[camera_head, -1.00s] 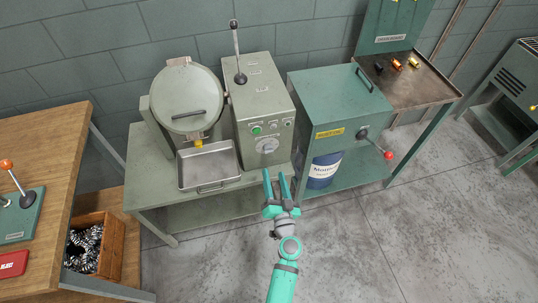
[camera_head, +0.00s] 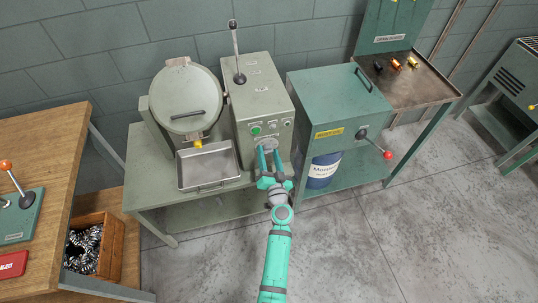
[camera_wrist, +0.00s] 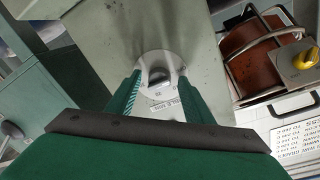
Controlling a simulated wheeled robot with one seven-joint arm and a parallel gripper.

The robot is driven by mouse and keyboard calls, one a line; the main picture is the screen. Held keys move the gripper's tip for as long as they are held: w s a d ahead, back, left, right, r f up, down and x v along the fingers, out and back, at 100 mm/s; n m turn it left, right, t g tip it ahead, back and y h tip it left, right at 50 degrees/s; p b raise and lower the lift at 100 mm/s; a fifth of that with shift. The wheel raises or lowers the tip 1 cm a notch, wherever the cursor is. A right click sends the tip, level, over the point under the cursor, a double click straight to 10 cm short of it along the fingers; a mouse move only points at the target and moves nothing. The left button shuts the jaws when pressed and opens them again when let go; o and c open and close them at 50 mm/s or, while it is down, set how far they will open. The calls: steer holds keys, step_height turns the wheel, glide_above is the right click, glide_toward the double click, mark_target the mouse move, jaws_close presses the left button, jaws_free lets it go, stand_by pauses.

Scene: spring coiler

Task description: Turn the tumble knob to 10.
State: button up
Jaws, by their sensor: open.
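The tumble knob is a dark knob (camera_wrist: 159,76) on a pale round dial plate on the front of the grey-green control box (camera_head: 262,92). In the head view the dial (camera_head: 268,144) is partly hidden behind my fingers. My gripper (camera_head: 269,155) is open in front of the dial. In the wrist view its two fingers (camera_wrist: 158,92) stand to the left and right of the knob, with a gap on each side. The knob's pointer reading is too small to tell.
A green button (camera_head: 256,130) and other small controls sit just above the dial. A metal tray (camera_head: 208,166) stands to the left under the round drum (camera_head: 187,100). A teal cabinet (camera_head: 340,105) with a red-ended crank (camera_head: 388,155) stands to the right.

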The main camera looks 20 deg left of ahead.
steer(key=c, duration=1)
steer(key=shift+s, duration=0.1)
steer(key=shift+m, duration=0.5)
steer(key=m+g, duration=0.1)
steer(key=m, duration=0.9)
steer(key=shift+r, duration=0.2)
steer(key=shift+m, duration=0.3)
